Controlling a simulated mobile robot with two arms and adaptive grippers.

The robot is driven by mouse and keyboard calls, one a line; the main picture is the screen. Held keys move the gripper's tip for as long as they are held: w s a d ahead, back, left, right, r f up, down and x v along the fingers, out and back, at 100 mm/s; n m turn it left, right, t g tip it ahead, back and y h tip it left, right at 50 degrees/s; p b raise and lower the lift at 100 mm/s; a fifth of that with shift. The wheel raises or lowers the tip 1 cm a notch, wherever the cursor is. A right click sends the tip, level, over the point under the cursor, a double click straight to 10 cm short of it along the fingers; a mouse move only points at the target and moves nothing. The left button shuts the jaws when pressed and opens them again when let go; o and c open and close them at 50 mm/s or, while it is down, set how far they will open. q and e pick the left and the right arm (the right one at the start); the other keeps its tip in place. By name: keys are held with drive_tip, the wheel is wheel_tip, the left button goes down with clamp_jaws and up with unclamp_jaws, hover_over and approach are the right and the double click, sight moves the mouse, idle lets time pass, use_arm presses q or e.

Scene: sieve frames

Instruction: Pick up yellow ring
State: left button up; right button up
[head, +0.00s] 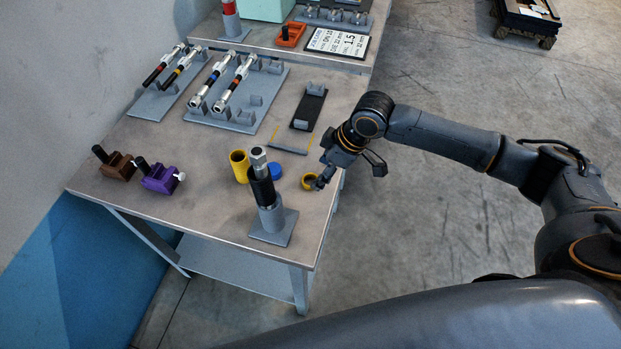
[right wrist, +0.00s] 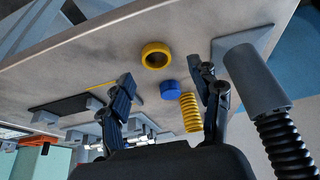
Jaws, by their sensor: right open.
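The yellow ring (head: 308,182) lies flat on the grey workbench near its right edge. In the right wrist view the ring (right wrist: 145,57) shows its dark open middle, just past the fingertips and between their lines. My right gripper (head: 322,181) is low over the bench edge, right beside the ring, which it partly overlaps in the head view. In the right wrist view my right gripper (right wrist: 166,78) has its fingers spread apart with nothing held. I cannot tell whether a finger touches the ring. My left gripper is in neither view.
A blue cap (head: 275,171) and a yellow ribbed cylinder (head: 239,168) stand left of the ring. A tall black-and-silver post on a grey base (head: 273,230) stands at the front. A black tray (head: 309,108) and grey racks (head: 236,112) lie farther back.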

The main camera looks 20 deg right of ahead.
sight(309, 183)
drive_tip(key=x, duration=0.1)
drive_tip(key=p+x, duration=0.1)
drive_tip(key=x, duration=0.1)
drive_tip(key=p+x, duration=0.1)
drive_tip(key=x, duration=0.1)
drive_tip(key=shift+w+r, duration=0.1)
drive_tip(key=shift+w, duration=0.25)
drive_tip(key=shift+f, duration=0.25)
drive_tip(key=c, duration=0.9)
